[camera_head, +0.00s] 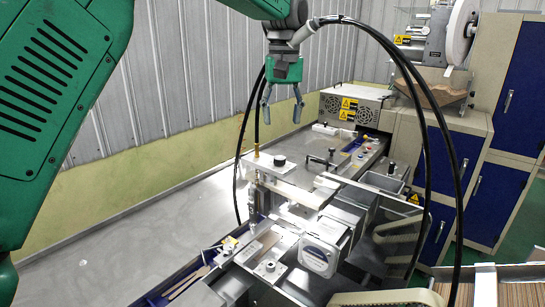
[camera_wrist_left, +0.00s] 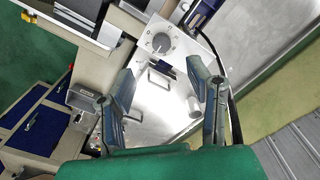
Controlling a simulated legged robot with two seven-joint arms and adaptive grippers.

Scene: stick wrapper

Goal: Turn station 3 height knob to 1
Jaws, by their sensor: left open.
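In the left wrist view a round grey knob (camera_wrist_left: 160,43) with marks around it sits on a metal plate (camera_wrist_left: 150,100). The marks are too small to read, so I cannot tell its setting or whether it is station 3's. My left gripper (camera_head: 282,112) hangs fingers down, open and empty, above the back part of the machine in the head view. In the left wrist view its fingers (camera_wrist_left: 160,80) are spread, with the knob beyond them and not touched. In the head view a black knob (camera_head: 280,160) stands on a pale plate on the machine. My right gripper is not in view.
Black hoses (camera_head: 428,130) arch over the machine. A white-faced dial box (camera_head: 318,258) stands at the front. A grey vented box (camera_head: 350,106) and a reel (camera_head: 460,30) stand at the back. Blue-doored cabinets (camera_head: 455,175) stand right. The bare surface (camera_head: 120,250) left is clear.

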